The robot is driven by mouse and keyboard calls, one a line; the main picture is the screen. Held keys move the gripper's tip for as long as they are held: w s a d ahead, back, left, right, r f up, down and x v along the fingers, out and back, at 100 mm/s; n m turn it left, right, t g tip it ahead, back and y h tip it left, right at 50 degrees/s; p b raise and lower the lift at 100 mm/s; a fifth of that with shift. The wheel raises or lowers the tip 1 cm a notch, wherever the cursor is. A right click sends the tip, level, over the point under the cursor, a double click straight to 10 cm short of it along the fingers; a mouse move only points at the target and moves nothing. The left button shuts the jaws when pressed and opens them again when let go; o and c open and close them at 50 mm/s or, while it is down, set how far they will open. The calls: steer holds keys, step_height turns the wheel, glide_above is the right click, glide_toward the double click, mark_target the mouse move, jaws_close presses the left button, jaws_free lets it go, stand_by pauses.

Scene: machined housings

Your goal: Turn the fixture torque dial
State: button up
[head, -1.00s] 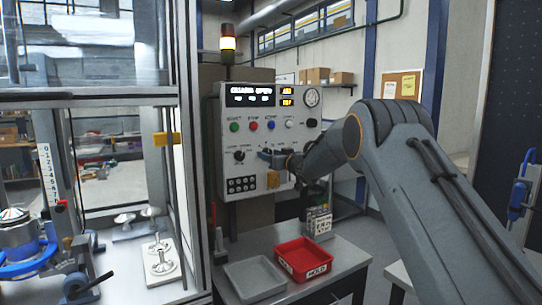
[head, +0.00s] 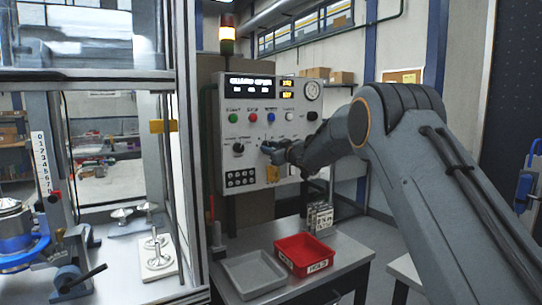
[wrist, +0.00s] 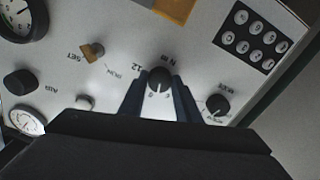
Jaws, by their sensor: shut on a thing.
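The white control panel (head: 231,165) stands upright beyond the table in the head view. In the wrist view, a black dial (wrist: 159,78) with a pale pointer line sits beside printed "12" and "N m". My gripper (wrist: 159,96) has a finger on each side of this dial and is shut on it. In the head view, my gripper (head: 274,152) is at the lower middle of the panel and hides the dial there. The dial's exact setting is too small to read.
A black mode knob (wrist: 217,104) is close right of my gripper in the wrist view; a brass key (wrist: 93,50) is to its left. Below the panel, a red bin (head: 304,250) and grey tray (head: 254,272) stand on the table. A glazed enclosure is at left.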

steer(key=shift+n+b, duration=2.7)
steer(key=shift+b, duration=0.05)
steer(key=shift+r, duration=0.1)
steer(key=o, duration=1)
steer(key=shift+d, duration=0.1)
steer(key=shift+b+v, duration=1.25)
steer(key=shift+v, duration=2.6)
